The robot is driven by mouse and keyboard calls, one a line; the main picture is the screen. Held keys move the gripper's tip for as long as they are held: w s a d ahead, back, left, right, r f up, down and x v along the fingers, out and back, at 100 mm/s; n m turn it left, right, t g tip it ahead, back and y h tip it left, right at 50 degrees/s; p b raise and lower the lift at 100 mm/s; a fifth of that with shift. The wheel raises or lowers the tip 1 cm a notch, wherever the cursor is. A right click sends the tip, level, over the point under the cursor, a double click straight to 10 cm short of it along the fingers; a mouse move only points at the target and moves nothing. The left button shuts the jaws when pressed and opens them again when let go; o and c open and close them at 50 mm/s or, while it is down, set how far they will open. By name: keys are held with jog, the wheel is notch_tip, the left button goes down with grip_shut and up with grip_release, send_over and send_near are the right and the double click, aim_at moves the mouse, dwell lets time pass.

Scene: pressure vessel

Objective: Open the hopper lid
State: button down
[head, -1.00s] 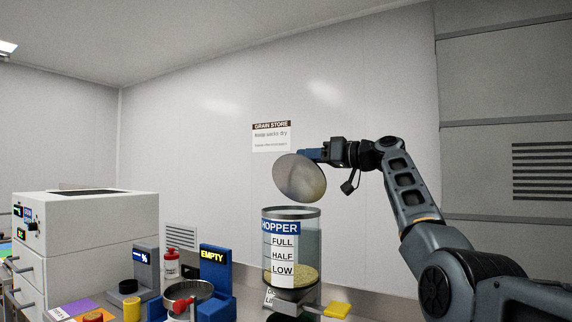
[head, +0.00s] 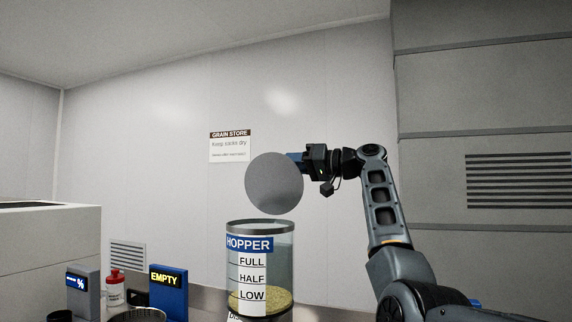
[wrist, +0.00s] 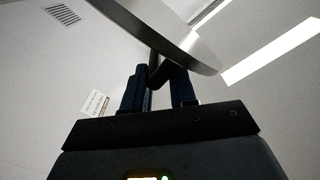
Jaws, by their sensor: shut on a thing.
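The hopper (head: 262,270) is a clear cylinder with a blue HOPPER label and FULL, HALF and LOW marks. Its top rim shows uncovered, and yellowish grain lies near the LOW mark. The round grey lid (head: 274,184) is apart from the rim, above the hopper, and stands nearly face-on in the head view. My gripper (head: 297,160) is behind the lid's upper right edge, its tips partly hidden by it. In the wrist view, my gripper (wrist: 158,88) is shut on the handle of the lid (wrist: 165,30).
An EMPTY display (head: 168,290), a % display (head: 82,290), a red-capped bottle (head: 115,288) and a round pan (head: 137,315) stand left of the hopper. A white cabinet (head: 50,245) is at far left. A GRAIN STORE sign (head: 230,147) hangs on the wall behind.

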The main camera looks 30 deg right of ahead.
jog(key=shift+d+f, duration=0.2)
jog(key=shift+f, duration=0.3)
jog(key=shift+d+f, duration=0.15)
jog(key=shift+f, duration=0.3)
jog(key=c, duration=1.1)
grip_release()
jog(key=shift+a, duration=0.1)
jog(key=v, duration=0.2)
jog(key=b+v, duration=0.1)
jog(key=v, duration=0.2)
jog(key=r+b+v, duration=0.1)
jog(key=v, duration=0.2)
jog(key=shift+r, duration=0.1)
